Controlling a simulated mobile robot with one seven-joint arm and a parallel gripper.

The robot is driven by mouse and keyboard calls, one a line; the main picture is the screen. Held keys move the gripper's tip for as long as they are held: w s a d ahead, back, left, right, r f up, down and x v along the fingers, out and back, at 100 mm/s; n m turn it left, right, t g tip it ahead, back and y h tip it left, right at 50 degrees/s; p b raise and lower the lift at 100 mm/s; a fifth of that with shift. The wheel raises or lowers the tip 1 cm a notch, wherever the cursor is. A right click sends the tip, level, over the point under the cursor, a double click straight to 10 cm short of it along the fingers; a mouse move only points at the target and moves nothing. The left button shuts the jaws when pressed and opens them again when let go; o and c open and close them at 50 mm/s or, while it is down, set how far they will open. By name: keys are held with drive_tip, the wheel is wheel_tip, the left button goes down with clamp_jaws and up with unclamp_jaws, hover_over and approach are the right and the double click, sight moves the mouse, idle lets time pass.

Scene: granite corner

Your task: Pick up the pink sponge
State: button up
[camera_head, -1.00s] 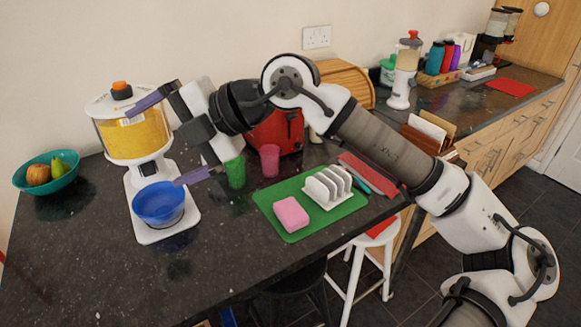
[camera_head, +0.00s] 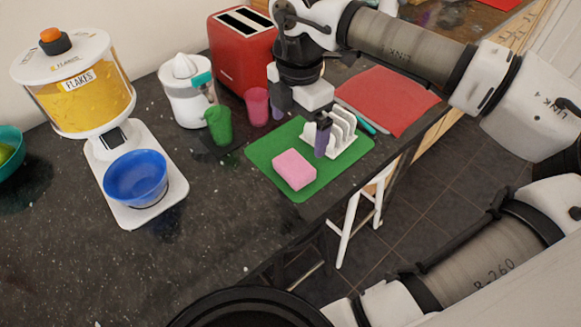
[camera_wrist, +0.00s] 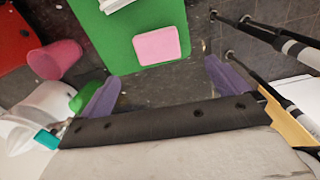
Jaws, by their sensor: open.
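The pink sponge (camera_head: 294,170) lies flat on the green board (camera_head: 331,178), near its front left corner. My gripper (camera_head: 302,120) is open and empty, pointing down above the back of the board, behind the sponge. One purple finger shows in front of the white rack, the other near the pink cup. In the wrist view, the sponge (camera_wrist: 157,46) lies on the green board (camera_wrist: 109,30), beyond and between the two purple fingertips of my gripper (camera_wrist: 162,77), not touching them.
A white rack (camera_head: 343,131) stands on the board beside my gripper. A pink cup (camera_head: 257,106), a green cup (camera_head: 219,125) and a red toaster (camera_head: 243,52) stand behind. A blue bowl (camera_head: 136,177) sits left under the flakes dispenser (camera_head: 82,98).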

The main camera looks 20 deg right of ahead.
drive_tip(key=b, duration=0.2)
hover_over(294, 164)
drive_tip(key=f, duration=0.5)
drive_tip(key=shift+s+d+f, duration=0.2)
drive_tip(key=shift+s, duration=0.05)
drive_tip(key=shift+w+a+f+b, duration=0.15)
drive_tip(key=shift+f+b, duration=0.1)
drive_tip(key=shift+f, duration=1.1)
drive_tip(key=shift+w+a+f+b, duration=0.1)
drive_tip(key=shift+f+b, duration=0.15)
drive_tip(key=shift+f, duration=1.05)
drive_tip(key=shift+r, duration=0.1)
drive_tip(key=c, duration=1)
